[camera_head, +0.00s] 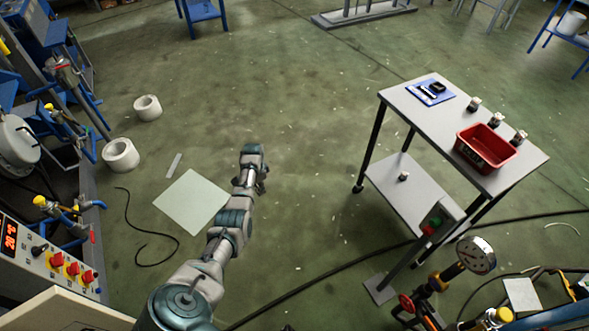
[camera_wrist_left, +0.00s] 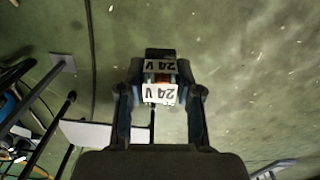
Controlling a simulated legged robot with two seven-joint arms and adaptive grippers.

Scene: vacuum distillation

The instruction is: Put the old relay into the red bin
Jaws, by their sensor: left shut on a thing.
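The relay (camera_wrist_left: 160,66) is a small dark block with white "24 V" labels and an orange part in its middle. In the left wrist view it sits between the two fingers of my left gripper (camera_wrist_left: 161,88), which is shut on it. In the head view my left gripper (camera_head: 262,187) is over the open floor, well left of the table; the relay cannot be made out there. The red bin (camera_head: 486,148) stands on the right part of the table top (camera_head: 520,166). My right gripper is not in view.
A blue mat (camera_head: 421,96) with a dark block lies at the table's far left corner. A gauge (camera_head: 476,255) and piping stand at front right. The floor between arm and table is mostly clear.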

